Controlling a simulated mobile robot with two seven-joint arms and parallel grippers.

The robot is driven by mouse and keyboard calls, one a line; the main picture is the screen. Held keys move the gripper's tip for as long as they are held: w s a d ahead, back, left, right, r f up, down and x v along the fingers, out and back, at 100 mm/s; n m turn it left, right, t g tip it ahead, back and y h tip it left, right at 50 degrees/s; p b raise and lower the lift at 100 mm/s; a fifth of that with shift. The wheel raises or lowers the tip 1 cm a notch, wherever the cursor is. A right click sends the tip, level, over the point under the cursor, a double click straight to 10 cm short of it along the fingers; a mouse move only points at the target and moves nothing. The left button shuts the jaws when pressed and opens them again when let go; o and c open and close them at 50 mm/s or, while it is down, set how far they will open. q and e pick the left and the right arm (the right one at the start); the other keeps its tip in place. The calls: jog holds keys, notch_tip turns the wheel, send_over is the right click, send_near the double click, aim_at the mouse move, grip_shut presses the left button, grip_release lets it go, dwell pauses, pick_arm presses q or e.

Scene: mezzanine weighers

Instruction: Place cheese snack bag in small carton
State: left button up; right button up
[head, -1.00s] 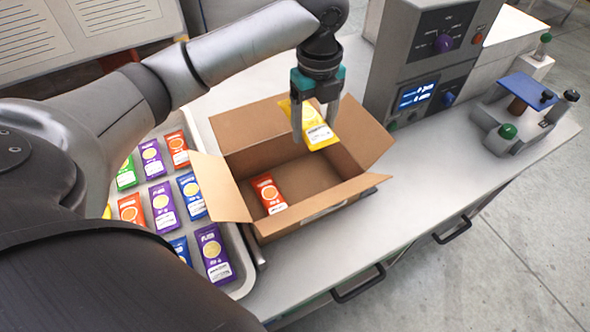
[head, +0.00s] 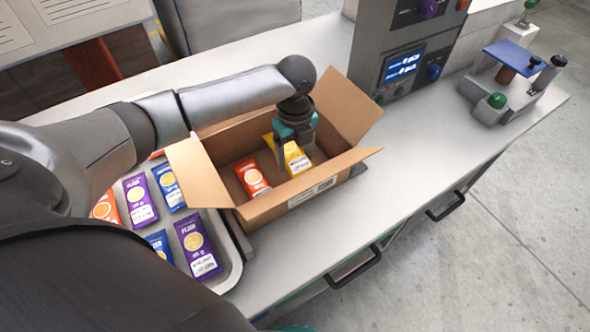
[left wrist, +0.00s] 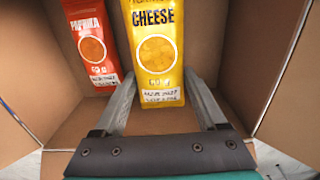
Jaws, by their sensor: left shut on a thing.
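The yellow cheese snack bag (head: 294,158) is inside the open small carton (head: 290,204), to the right of a red-orange paprika bag (head: 252,177). My left gripper (head: 290,160) reaches down into the carton and is shut on the cheese bag. In the left wrist view the cheese bag (left wrist: 158,50) lies between the two fingers (left wrist: 160,95), with the paprika bag (left wrist: 90,42) to its left. Whether the cheese bag touches the carton floor is hard to tell. My right gripper is not seen.
A tray (head: 232,275) of several snack bags, among them a purple plain bag (head: 197,245), stands left of the carton. A weigher with a lit display (head: 403,66) stands behind it to the right. The carton's flaps stand open.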

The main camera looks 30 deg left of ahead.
aim_at(295, 156)
pick_arm(q)
jog(key=shift+f+b, duration=0.45)
jog(key=shift+f, duration=2.1)
jog(key=shift+f, duration=0.2)
jog(key=o, duration=1.3)
jog(key=shift+r, duration=0.1)
notch_tip(295, 156, up, 12)
jog(key=shift+r+p, duration=0.15)
jog(key=shift+p, duration=0.9)
